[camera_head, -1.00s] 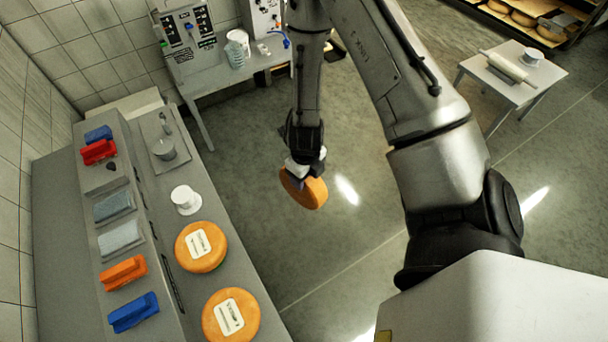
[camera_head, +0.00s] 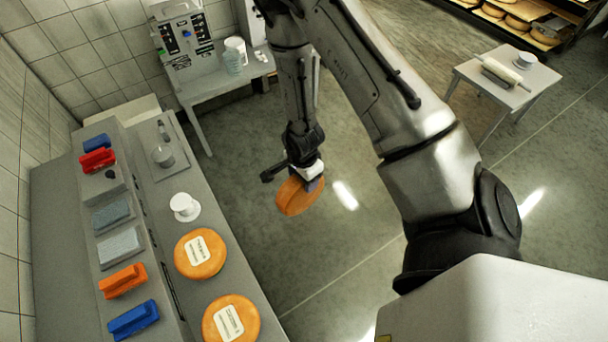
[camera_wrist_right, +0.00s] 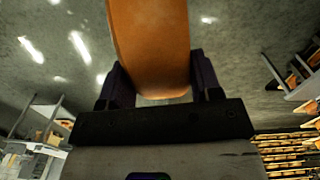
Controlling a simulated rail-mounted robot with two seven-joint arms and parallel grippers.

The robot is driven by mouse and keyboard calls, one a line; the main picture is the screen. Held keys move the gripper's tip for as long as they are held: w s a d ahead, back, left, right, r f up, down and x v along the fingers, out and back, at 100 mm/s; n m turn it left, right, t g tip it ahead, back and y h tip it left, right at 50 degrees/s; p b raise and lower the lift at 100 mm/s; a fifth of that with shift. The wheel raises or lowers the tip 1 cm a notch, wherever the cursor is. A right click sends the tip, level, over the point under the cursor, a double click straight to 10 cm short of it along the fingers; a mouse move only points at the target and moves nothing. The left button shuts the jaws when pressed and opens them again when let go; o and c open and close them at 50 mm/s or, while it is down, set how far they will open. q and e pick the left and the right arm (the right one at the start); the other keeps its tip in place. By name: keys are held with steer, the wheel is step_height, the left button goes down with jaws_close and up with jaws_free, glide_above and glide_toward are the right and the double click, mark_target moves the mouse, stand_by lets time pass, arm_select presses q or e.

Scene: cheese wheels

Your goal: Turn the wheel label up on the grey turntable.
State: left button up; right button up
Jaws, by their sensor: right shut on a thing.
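My right gripper (camera_head: 311,178) is shut on an orange cheese wheel (camera_head: 294,198) and holds it tilted above the open floor, right of the counter. In the right wrist view the wheel (camera_wrist_right: 152,45) stands edge-on between the two dark fingers. No label shows on its visible surfaces. Two more orange wheels lie flat on the counter with white labels up: one farther back (camera_head: 183,262), one nearer (camera_head: 212,325). I cannot clearly make out a grey turntable. My left gripper is not in view.
A small table (camera_head: 500,85) stands at the far right. The floor between is clear.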

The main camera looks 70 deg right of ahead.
mark_target(315, 192)
steer(key=n+p, duration=0.2)
steer(key=n, duration=0.1)
steer(key=shift+w+r, duration=0.1)
steer(key=shift+r, duration=0.1)
steer(key=n+p, duration=0.2)
steer(key=n, duration=0.1)
steer(key=shift+w+d, duration=0.1)
steer(key=s+f+t+b, duration=0.1)
steer(key=t+b, duration=0.1)
steer(key=t, duration=0.2)
steer(key=s+f+t+b, duration=0.1)
steer(key=s+t, duration=0.1)
steer(key=t, duration=0.1)
steer(key=s+f+t+b, duration=0.1)
steer(key=s+t+b, duration=0.1)
steer(key=t, duration=0.2)
steer(key=shift+s+f+n+t+b, duration=0.2)
steer(key=shift+s+n+t+b, duration=0.1)
steer(key=shift+n+b, duration=0.1)
steer(key=shift+s+f+t+b, duration=0.2)
steer(key=shift+f+t, duration=0.35)
steer(key=shift+t, duration=0.45)
steer(key=shift+s+f+t+b, duration=0.1)
steer(key=shift+f+t+b, duration=0.2)
steer(key=shift+f+t, duration=0.5)
steer(key=shift+s+f+t+b, duration=0.1)
steer(key=shift+f+t+b, duration=0.2)
steer(key=shift+t, duration=0.9)
steer(key=shift+f, duration=0.1)
